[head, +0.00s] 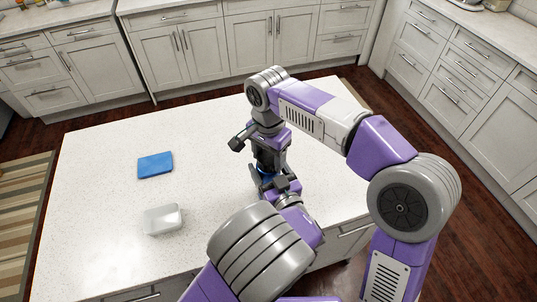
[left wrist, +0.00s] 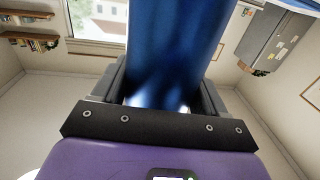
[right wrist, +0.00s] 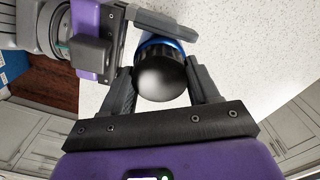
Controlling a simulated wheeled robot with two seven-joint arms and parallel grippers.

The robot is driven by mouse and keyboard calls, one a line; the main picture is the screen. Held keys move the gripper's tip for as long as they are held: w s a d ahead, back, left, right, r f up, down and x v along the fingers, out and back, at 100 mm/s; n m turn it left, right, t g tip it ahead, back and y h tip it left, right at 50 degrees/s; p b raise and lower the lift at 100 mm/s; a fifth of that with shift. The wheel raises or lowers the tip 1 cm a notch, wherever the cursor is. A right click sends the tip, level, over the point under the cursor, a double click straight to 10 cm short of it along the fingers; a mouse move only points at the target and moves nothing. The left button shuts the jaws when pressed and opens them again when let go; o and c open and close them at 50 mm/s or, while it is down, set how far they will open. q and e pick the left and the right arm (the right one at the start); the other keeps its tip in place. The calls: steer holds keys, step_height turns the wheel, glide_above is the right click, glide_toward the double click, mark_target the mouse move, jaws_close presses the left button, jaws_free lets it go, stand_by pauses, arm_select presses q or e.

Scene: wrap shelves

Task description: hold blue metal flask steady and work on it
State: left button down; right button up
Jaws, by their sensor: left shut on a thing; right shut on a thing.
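The blue metal flask fills the middle of the left wrist view (left wrist: 178,45), with my left gripper (head: 273,184) shut around its body. A blue band shows just past the cap. My left gripper (right wrist: 110,40) also shows beside the flask there. In the head view, only a sliver of blue flask (head: 264,174) shows; my arms and grippers hide the rest.
The flask is over the right part of a white speckled island counter (head: 105,195). A blue flat item (head: 155,165) and a small pale container (head: 163,219) lie to the left on it. The far left counter area is clear. White cabinets (head: 180,45) stand beyond.

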steer(key=n, duration=0.5)
steer(key=shift+n, duration=0.4)
steer(key=n, duration=0.5)
steer(key=shift+n, duration=0.3)
steer(key=n, duration=0.5)
steer(key=shift+n, duration=0.3)
steer(key=n, duration=0.3)
steer(key=shift+n, duration=0.3)
steer(key=n, duration=0.5)
steer(key=shift+n, duration=0.4)
steer(key=n, duration=0.3)
steer(key=shift+n, duration=0.4)
steer(key=n, duration=0.5)
steer(key=shift+n, duration=0.4)
steer(key=n, duration=0.4)
steer(key=shift+n, duration=0.3)
